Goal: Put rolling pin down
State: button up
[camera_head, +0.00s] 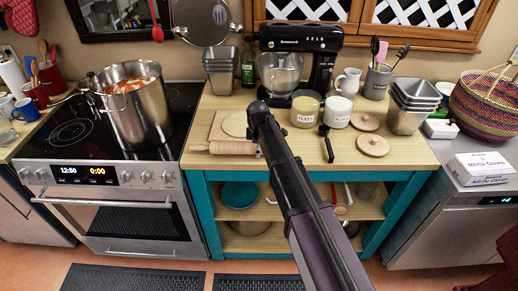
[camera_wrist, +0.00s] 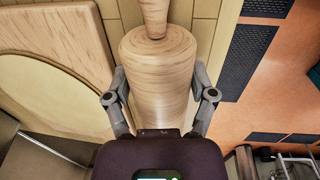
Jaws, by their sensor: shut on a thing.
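The pale wooden rolling pin (camera_head: 228,148) is at the front left edge of the wooden counter (camera_head: 290,168), lying sideways just in front of the dough board. In the wrist view, the thick body of the rolling pin (camera_wrist: 158,85) and one handle fill the middle. My gripper (camera_wrist: 159,78) has a finger on each side of the pin and is shut on it. In the head view my arm hides the pin's right end and most of the gripper. I cannot tell whether the pin touches the counter.
A board (camera_head: 217,129) with flat dough (camera_head: 235,124) lies behind the pin. Canisters (camera_head: 305,110), lids (camera_head: 373,145) and a dark spoon (camera_head: 327,143) stand or lie to the right. The stove with a steel pot (camera_head: 140,115) is at left. The counter's front edge drops to the floor.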

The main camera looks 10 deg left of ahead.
jog(key=shift+s+f+b, duration=0.1)
jog(key=shift+f+b, duration=0.45)
jog(key=shift+b, duration=0.05)
jog(key=o, duration=1.2)
jog(key=shift+f, duration=0.1)
jog(key=shift+r, duration=0.2)
jog(key=shift+r+p, duration=0.6)
jog(key=shift+p, duration=0.2)
notch_tip(320, 180, up, 12)
jog(key=s+p, duration=0.1)
jog(key=p, duration=1)
jog(key=shift+s+d+f+p, duration=0.15)
jog(key=shift+s+d+p, duration=0.05)
jog(key=shift+p, duration=0.15)
